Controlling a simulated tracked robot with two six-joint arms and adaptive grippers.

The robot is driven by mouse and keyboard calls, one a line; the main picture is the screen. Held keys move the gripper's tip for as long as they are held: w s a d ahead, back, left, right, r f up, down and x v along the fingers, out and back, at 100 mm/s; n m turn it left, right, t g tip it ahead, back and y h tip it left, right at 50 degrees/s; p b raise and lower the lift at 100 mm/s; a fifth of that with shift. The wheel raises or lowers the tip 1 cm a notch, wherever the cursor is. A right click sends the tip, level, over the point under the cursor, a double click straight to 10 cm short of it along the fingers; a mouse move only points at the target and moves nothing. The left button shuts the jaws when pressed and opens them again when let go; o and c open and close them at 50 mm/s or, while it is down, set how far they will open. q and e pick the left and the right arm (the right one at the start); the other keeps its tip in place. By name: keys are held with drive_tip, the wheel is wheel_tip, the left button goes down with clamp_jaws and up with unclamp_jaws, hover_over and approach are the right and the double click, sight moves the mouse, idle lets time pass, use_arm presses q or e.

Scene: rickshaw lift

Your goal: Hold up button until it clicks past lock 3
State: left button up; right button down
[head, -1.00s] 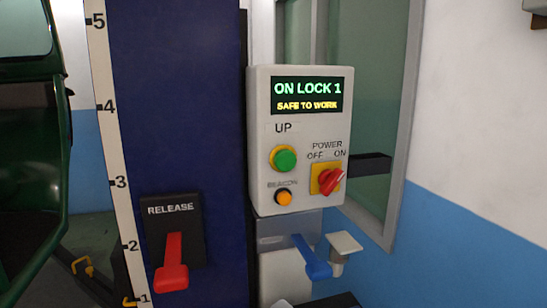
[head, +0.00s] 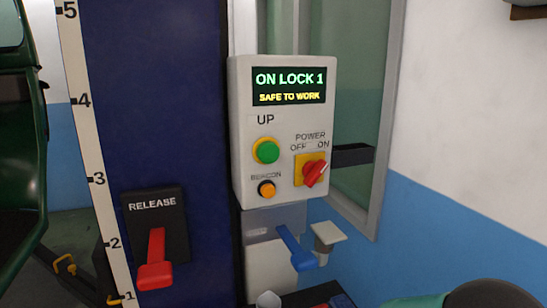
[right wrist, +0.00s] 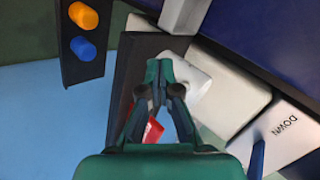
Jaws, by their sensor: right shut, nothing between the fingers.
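The green UP button (head: 267,152) sits in a yellow ring on the grey control box (head: 240,110). The box's display (head: 289,86) reads "ON LOCK 1" and "SAFE TO WORK". The red power switch (head: 315,173) points up and right towards ON. In the right wrist view my right gripper (right wrist: 160,72) is shut and empty, its tips in front of a pale rounded object (right wrist: 190,80). The UP button cannot be made out in that view. A green and dark part of my own arm shows at the lower right of the head view. My left gripper is not in view.
A red release lever (head: 156,260) is on the blue column beside a numbered scale (head: 88,150). An orange beacon button (head: 267,189) is below UP. A blue lever (head: 295,249) hangs under the box. A panel labelled DOWN (right wrist: 285,130) shows in the right wrist view.

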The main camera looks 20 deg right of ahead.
wheel_tip(320, 180, up, 21)
drive_tip(key=w+m+t, duration=0.2)
drive_tip(key=m+t, duration=0.2)
drive_tip(key=m, duration=0.4)
drive_tip(key=m+t, duration=0.4)
drive_tip(key=m, duration=1.1)
approach(269, 154)
drive_tip(key=s, duration=0.7)
drive_tip(key=shift+w+a+r+h, duration=0.1)
drive_tip(key=shift+r+h, duration=0.05)
drive_tip(key=shift+h, duration=0.25)
drive_tip(key=shift+w+p, duration=0.1)
drive_tip(key=shift+p, duration=0.2)
drive_tip(key=w, duration=0.6)
drive_tip(key=w+p, duration=0.1)
drive_tip(key=w, duration=0.6)
drive_tip(key=shift+w+a+f, duration=0.2)
drive_tip(key=shift+w, duration=0.25)
